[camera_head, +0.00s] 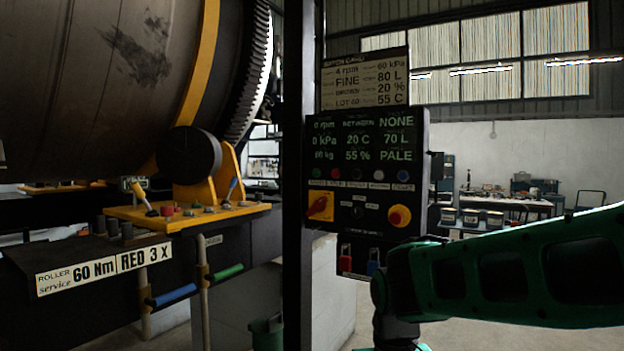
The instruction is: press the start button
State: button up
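The control panel (366,140) is a dark box on a post, with a green-lettered display in its upper half. Below the display is a row of small buttons: a green button (316,173), a red button (335,173), a black button (357,173), a pale grey button (379,173) and a blue button (403,175). Their labels are too small to read surely, so I cannot confirm which is start. My green arm comes in from the right, below and in front of the panel, and bends down at the bottom edge. My gripper is not visible.
Lower on the panel are a red-yellow rotary switch (320,207), a black knob (358,212) and a red mushroom button on yellow (398,216). Red (345,260) and blue (373,262) padlocks hang below. A large drum (90,80) and yellow roller stand (190,215) fill the left.

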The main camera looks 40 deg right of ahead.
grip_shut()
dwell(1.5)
